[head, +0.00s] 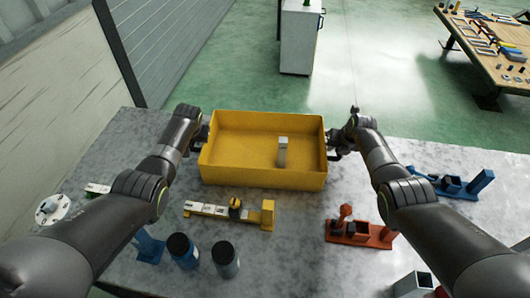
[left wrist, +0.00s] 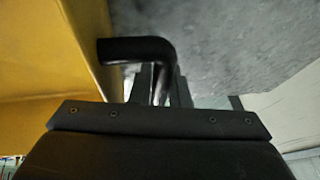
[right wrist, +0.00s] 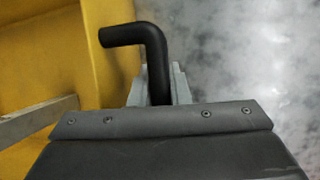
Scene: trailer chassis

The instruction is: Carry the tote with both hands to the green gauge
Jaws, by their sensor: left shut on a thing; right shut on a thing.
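The yellow tote (head: 225,173) is at the far side of the grey table, with a pale upright block (head: 282,152) inside. I cannot tell whether its base touches the table. My left gripper (head: 204,134) is shut on the tote's left black handle (left wrist: 140,50). My right gripper (head: 335,141) is shut on the tote's right black handle (right wrist: 150,42). A small green and white piece (head: 97,188), perhaps the green gauge, shows at the table's left, partly hidden behind my left arm.
On the table (head: 300,260) are a yellow gauge (head: 230,211), a red fixture (head: 358,233), a blue fixture (head: 455,185) and two dark cylinders (head: 184,250). A white cabinet (head: 298,40) and a wooden workbench (head: 490,45) stand beyond on green floor. A wall is left.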

